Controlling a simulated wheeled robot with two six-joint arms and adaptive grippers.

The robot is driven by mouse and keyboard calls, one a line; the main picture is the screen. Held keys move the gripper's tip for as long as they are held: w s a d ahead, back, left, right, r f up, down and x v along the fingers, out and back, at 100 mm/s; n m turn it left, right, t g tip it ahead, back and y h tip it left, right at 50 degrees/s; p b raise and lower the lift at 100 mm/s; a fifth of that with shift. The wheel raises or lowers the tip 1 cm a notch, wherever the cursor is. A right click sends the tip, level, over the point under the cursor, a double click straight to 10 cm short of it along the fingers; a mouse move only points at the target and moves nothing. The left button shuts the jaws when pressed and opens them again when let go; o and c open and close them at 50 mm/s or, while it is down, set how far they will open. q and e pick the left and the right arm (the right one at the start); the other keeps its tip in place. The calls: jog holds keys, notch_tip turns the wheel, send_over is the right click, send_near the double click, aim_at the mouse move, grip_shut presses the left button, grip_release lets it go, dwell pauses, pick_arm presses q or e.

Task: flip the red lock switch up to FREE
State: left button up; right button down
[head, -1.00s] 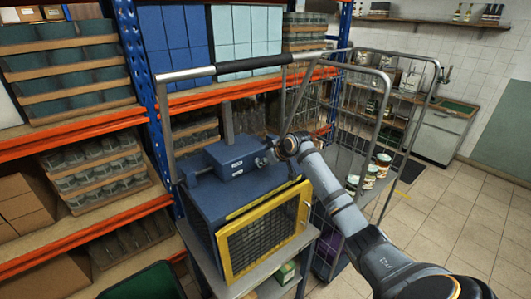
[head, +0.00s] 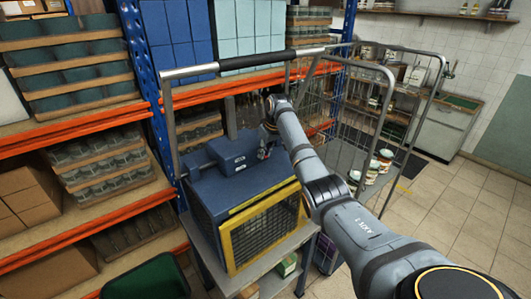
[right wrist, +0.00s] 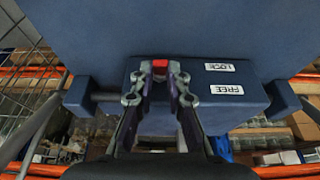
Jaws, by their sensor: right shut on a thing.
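The red lock switch (right wrist: 160,67) is a small red piece on the face of the blue lock box (right wrist: 210,110). In the right wrist view it sits between my right gripper's fingertips (right wrist: 160,74), which are shut on it. It is level with the LOCK label (right wrist: 219,67), which reads upside down there; the FREE label (right wrist: 227,89) lies lower in that picture. In the head view the lock box (head: 232,152) stands on top of the blue cabinet, with my right gripper (head: 263,152) at its right end; the switch is too small to see there. My left gripper is not in view.
The blue cabinet has a yellow-framed mesh door (head: 265,230) and stands on a grey table. A wire roll cage (head: 385,110) stands close at its right. Orange-beamed shelves (head: 85,125) with jars and boxes are behind and left. The tiled floor at right is clear.

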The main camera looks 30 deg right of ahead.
jog(key=shift+s+f, duration=0.15)
jog(key=shift+f, duration=0.15)
jog(key=c, duration=1.7)
grip_release()
jog(key=shift+a, duration=0.1)
jog(key=o, duration=0.4)
jog(key=shift+w, duration=0.2)
jog(key=shift+r, duration=0.2)
jog(key=v, duration=1.1)
jog(key=shift+s+r, duration=0.1)
jog(key=shift+r, duration=0.25)
